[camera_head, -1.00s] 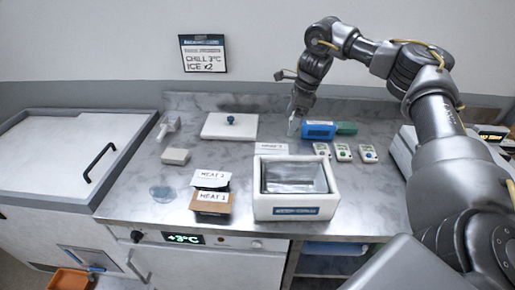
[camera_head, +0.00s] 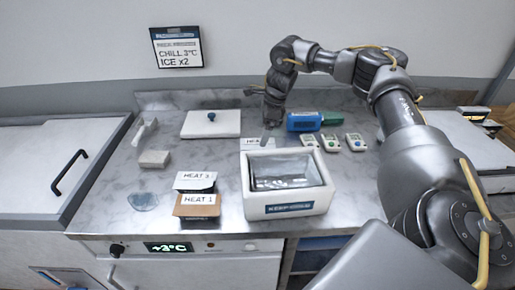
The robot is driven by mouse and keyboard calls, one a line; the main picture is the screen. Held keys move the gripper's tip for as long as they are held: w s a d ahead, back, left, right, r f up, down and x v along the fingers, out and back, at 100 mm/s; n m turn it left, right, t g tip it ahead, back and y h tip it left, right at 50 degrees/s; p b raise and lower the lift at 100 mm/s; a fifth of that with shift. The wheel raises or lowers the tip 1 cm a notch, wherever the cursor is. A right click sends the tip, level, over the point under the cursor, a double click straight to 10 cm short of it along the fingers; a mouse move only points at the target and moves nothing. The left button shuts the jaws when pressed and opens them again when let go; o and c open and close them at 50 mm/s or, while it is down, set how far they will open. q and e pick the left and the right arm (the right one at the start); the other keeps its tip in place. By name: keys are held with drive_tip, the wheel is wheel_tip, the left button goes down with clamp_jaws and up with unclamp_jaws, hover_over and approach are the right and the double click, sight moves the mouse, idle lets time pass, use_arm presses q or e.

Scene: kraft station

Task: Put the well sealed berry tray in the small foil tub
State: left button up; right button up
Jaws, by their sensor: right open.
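A white box with a foil-lined inside (camera_head: 290,208) stands at the front middle of the counter, with a blue label on its front. Dark shapes show low inside it; I cannot tell what they are. Two dark trays with paper labels, HEAT 1 (camera_head: 197,206) and another HEAT tray (camera_head: 195,181), sit left of it. I cannot make out berries or seals. My right gripper (camera_head: 269,135) is open and points down behind the box, near a white HEAT label (camera_head: 257,143). My left gripper is out of view.
A blue and green pack (camera_head: 304,122) and several small white devices (camera_head: 331,143) lie at the back right. Counter left of the trays is partly clear.

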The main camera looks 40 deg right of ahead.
sight(258, 144)
drive_tip(key=shift+f, duration=0.2)
drive_tip(key=shift+a+f, duration=0.1)
drive_tip(key=shift+f, duration=0.05)
drive_tip(key=p+x, duration=0.1)
drive_tip(key=x, duration=0.2)
drive_tip(key=shift+w+f+p, duration=0.15)
drive_tip(key=shift+f+p, duration=0.2)
drive_tip(key=shift+w+f, duration=0.15)
drive_tip(key=shift+f, duration=0.35)
drive_tip(key=c, duration=1.1)
drive_tip(key=shift+c, duration=0.8)
drive_tip(key=shift+r, duration=0.15)
